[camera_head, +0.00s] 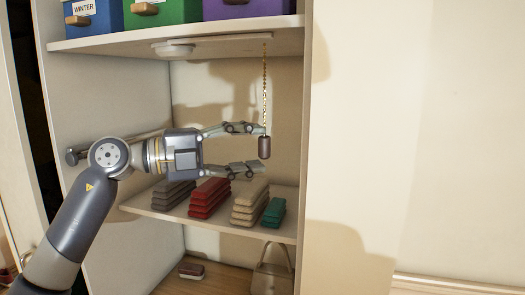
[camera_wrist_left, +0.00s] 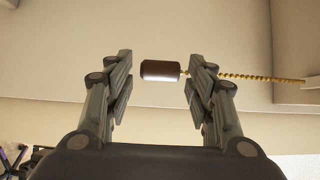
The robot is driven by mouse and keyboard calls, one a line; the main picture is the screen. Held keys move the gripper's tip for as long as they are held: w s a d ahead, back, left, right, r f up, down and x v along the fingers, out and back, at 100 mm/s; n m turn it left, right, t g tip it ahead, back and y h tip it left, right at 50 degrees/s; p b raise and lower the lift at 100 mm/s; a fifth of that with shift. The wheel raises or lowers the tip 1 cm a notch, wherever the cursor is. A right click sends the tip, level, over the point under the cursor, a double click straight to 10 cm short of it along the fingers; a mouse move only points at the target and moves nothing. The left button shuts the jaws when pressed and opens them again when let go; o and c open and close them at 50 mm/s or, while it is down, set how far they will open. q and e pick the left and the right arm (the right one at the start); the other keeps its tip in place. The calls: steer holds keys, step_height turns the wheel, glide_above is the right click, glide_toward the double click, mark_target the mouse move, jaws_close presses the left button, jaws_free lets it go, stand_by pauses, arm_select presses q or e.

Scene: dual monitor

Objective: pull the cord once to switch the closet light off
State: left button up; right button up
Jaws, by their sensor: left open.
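The pull cord is a gold beaded chain (camera_head: 264,85) hanging from the underside of the closet's upper shelf, with a dark brown cylindrical knob (camera_head: 264,147) at its lower end. My right gripper is not in view.
The upper shelf (camera_head: 220,33) holds blue, green and purple bins. Below my gripper, a lower shelf (camera_head: 142,207) carries folded stacks in grey, red, beige and green. A handbag (camera_head: 270,280) and a brush-like item (camera_head: 191,270) are at the bottom. The closet's right panel (camera_head: 309,150) stands close beside the cord.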

arm_select(q)
steer(key=v, duration=0.5)
steer(key=shift+b, duration=0.3)
